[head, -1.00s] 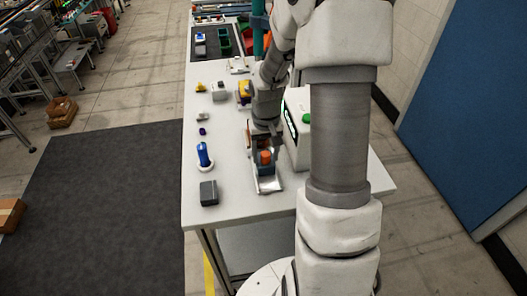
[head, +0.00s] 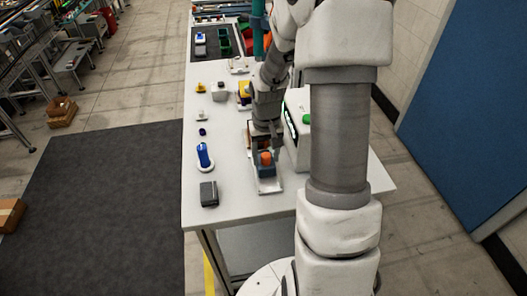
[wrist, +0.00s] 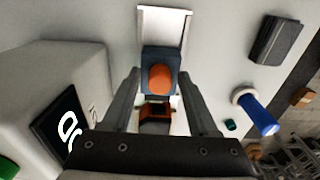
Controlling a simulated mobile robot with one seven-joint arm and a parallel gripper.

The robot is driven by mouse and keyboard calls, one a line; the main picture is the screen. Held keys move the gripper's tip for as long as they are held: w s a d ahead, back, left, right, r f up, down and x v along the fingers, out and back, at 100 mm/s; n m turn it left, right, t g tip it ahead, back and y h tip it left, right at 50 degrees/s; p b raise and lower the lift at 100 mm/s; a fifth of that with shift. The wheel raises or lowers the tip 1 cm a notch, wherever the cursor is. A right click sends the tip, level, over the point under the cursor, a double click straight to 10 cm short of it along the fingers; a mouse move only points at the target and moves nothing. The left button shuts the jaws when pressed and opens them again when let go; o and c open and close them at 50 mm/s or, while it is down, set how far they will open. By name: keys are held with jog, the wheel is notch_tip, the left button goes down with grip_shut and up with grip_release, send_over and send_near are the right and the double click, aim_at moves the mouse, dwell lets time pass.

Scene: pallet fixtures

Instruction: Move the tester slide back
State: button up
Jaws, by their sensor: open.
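The tester slide is a dark blue block (wrist: 160,62) with a round orange knob (wrist: 160,79), sitting on a white rail (wrist: 164,25). In the head view the orange knob (head: 265,158) shows near the front of the rail (head: 269,185). My gripper (wrist: 158,76) is open, with one finger on each side of the block and knob. The fingers look apart from the block; whether they touch it is hard to tell. A dark part with an orange face (wrist: 155,112) lies between the fingers, nearer the palm. My arm partly hides the rail in the head view.
A white tester box (wrist: 65,85) with a dark display stands close to the left finger; its green button (head: 307,118) shows in the head view. A grey box (head: 208,194) and a blue-and-white item (head: 204,155) stand left of the slide, with bare table between.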

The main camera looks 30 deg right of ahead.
jog(key=shift+s+g+p, duration=0.3)
jog(key=shift+s+p, duration=0.1)
jog(key=shift+p, duration=0.15)
jog(key=shift+w+r+p, duration=0.15)
jog(key=shift+r+p, duration=2.2)
jog(key=shift+r, duration=1.05)
jog(key=shift+a+r, duration=0.15)
jog(key=shift+r, duration=0.1)
jog(key=s+a+r+n+t, duration=0.1)
jog(key=s+a+r, duration=0.2)
jog(key=r, duration=0.4)
jog(key=s+a+r+n+t, duration=0.1)
jog(key=s+a+r+t, duration=0.15)
jog(key=r, duration=0.55)
jog(key=s+a+r+t, duration=0.1)
jog(key=s+a+r, duration=0.2)
jog(key=s, duration=0.2)
jog(key=s+a+r+n+t, duration=0.1)
jog(key=s+a+r, duration=0.2)
jog(key=s+r, duration=0.1)
jog(key=shift+s, duration=0.7)
jog(key=shift+r, duration=0.1)
